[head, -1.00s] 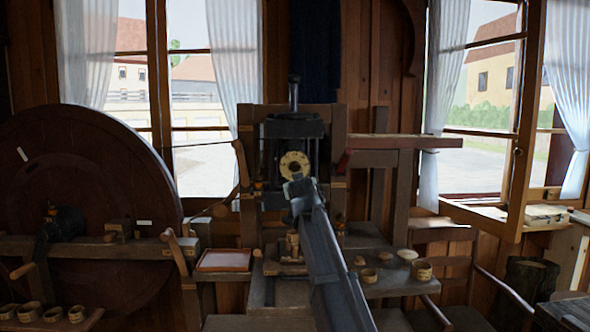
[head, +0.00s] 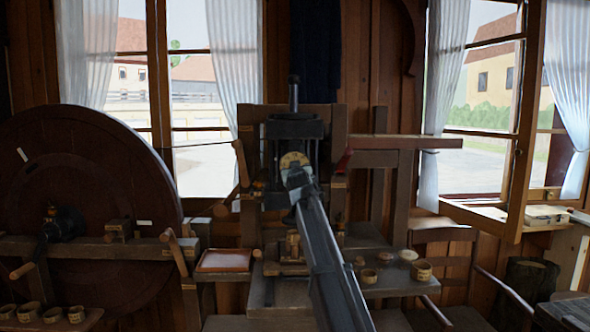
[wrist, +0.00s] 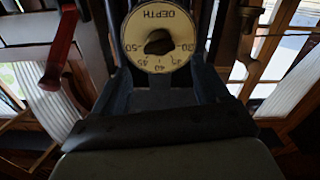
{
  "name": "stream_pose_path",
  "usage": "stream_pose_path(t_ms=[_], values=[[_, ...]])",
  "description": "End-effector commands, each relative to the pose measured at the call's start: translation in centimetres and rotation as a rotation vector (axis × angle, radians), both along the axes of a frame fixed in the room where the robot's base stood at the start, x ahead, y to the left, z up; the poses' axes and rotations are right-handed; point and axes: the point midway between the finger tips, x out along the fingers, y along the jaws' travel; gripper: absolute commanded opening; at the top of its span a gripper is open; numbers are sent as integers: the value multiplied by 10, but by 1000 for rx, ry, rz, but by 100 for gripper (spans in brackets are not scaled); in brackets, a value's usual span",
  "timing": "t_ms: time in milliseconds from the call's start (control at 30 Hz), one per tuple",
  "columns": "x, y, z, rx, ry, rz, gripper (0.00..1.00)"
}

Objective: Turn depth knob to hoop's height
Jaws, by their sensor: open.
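The depth dial (head: 294,159) is a round cream plate on the machine's upright. In the head view my gripper (head: 298,182) covers its lower half. In the wrist view the dial (wrist: 140,45) appears upside down, with DEPTH and numbers on it. The dark depth knob (wrist: 158,42) is at its centre. My gripper is open there, with one finger either side just below the dial; I cannot tell whether they touch it. A turned wooden piece (head: 292,244) stands on the machine below. A wooden hoop (head: 422,270) sits on the right shelf; which hoop is meant is unclear.
A large dark wheel (head: 90,200) fills the left. Several hoops (head: 30,311) stand on a ledge at lower left. A reddish-topped tray (head: 225,261) is left of the machine. A red-ended wooden beam (head: 395,142) juts out right of the dial.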

Motion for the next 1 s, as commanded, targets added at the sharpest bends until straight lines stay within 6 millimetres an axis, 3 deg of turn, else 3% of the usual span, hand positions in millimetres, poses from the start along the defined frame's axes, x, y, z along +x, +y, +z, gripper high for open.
stream_pose_path(t_ms=[100,300,700,1000], values=[[26,0,1,0,1,0,74],[54,0,0,0,2,-1,74],[62,-1,0,0,1,-1,74],[62,-1,0,0,1,-1,48]])
